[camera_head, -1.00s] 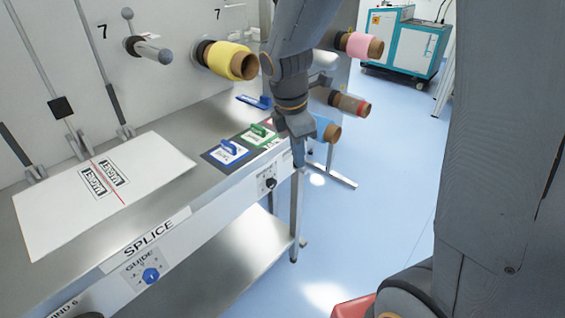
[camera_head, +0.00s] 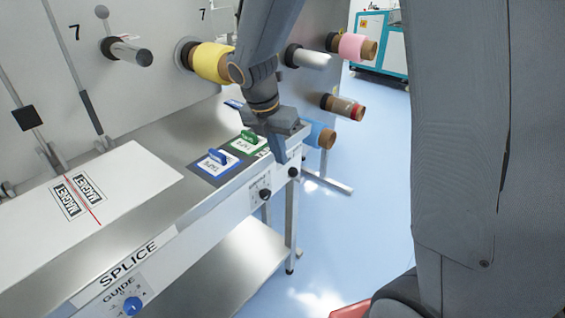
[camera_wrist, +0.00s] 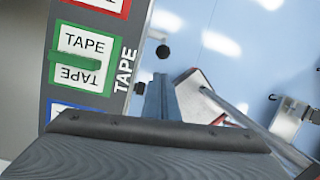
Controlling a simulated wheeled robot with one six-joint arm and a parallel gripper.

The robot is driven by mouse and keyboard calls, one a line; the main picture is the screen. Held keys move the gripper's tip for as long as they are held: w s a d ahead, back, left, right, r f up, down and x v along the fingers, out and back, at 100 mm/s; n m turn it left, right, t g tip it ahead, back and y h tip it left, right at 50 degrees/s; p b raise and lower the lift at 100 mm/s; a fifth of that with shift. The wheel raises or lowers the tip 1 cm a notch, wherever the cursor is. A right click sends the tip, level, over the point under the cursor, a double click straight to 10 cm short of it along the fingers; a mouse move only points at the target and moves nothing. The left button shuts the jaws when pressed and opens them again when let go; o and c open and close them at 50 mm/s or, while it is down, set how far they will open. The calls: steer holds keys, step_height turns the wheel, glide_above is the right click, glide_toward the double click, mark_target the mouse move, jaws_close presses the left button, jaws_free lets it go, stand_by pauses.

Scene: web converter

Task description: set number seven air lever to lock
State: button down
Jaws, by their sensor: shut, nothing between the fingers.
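A black number 7 (camera_head: 76,33) is printed on the grey panel at upper left in the head view. Beside it a bare grey shaft (camera_head: 127,50) sticks out. A small lever with a round pale end (camera_head: 102,12) stands just above that shaft; its setting cannot be read. A second, smaller 7 (camera_head: 202,15) is above the yellow roll. My gripper (camera_head: 281,157) points down over the right end of the bench, to the right of and apart from the lever. In the wrist view its fingers (camera_wrist: 160,97) are together and empty. The lever is not in the wrist view.
The yellow roll (camera_head: 212,62), a pink roll (camera_head: 357,47) and other rolls jut from the panel. The blue floor (camera_head: 375,200) at right is open.

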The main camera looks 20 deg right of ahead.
mark_target(293, 174)
steer(key=s+x, duration=0.1)
steer(key=x, duration=0.7)
steer(key=shift+w+f, duration=0.4)
steer(key=shift+w, duration=0.15)
